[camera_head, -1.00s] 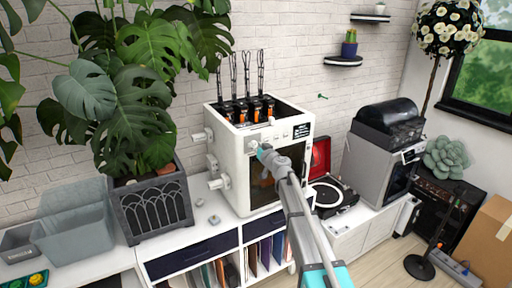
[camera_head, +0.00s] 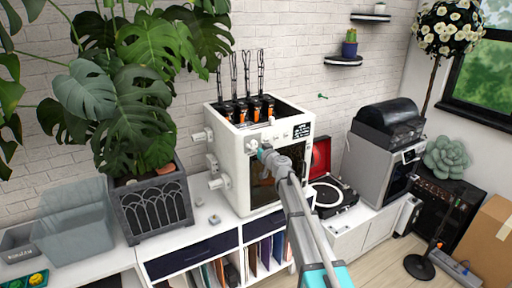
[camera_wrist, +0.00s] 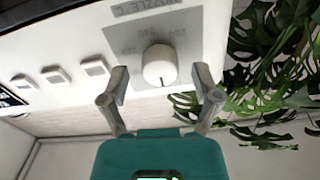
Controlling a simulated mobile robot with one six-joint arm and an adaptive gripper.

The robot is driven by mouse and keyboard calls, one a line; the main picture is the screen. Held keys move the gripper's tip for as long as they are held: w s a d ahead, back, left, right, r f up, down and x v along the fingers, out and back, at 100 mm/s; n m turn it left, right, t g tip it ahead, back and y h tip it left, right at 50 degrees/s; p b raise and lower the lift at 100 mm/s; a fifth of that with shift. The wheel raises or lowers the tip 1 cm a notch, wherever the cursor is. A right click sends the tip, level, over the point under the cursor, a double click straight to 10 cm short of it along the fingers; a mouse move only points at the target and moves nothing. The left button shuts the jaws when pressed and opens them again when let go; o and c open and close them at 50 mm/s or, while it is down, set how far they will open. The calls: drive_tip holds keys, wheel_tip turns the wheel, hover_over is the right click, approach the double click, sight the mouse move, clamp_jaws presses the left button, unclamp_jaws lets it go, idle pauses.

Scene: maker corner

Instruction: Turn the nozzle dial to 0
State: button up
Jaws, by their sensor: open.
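The nozzle dial (camera_wrist: 159,66) is a round white knob on a grey printed panel. A short dark mark on its face points toward the bottom of the wrist view. Numbers around it and a "NOZZLE" label show, but appear upside down and are hard to read. My gripper (camera_wrist: 162,78) is open, with one finger on each side of the dial and visible gaps to it. In the head view my gripper (camera_head: 261,151) is at the upper front of the white 3D printer (camera_head: 235,180) and partly hides the dial there.
Three small white buttons (camera_wrist: 57,75) and a dark display (camera_wrist: 10,97) sit beside the dial. Orange-and-black spools or cartridges (camera_head: 255,110) stand in the printer's top. A large potted plant (camera_head: 150,205) is to its left and a record player (camera_head: 331,196) to its right.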

drive_tip(key=v, duration=1.2)
drive_tip(key=shift+s, duration=0.1)
drive_tip(key=s+d+f+g+h, duration=0.1)
drive_tip(key=s+d+f+g, duration=0.1)
drive_tip(key=s+f+g, duration=0.5)
drive_tip(key=s+d+f+g+h, duration=0.1)
drive_tip(key=s+d+f+g, duration=0.15)
drive_tip(key=s+f, duration=0.45)
drive_tip(key=s+d+f+m+g+h, duration=0.2)
drive_tip(key=s+d+h, duration=0.2)
drive_tip(key=s+d, duration=0.3)
drive_tip(key=s+d+f+m+g+h, duration=0.2)
drive_tip(key=s+d+m+g+h, duration=0.1)
drive_tip(key=s+d, duration=0.4)
drive_tip(key=s+h, duration=0.1)
drive_tip(key=s, duration=0.2)
drive_tip(key=shift+d+f, duration=0.3)
drive_tip(key=shift+g, duration=0.25)
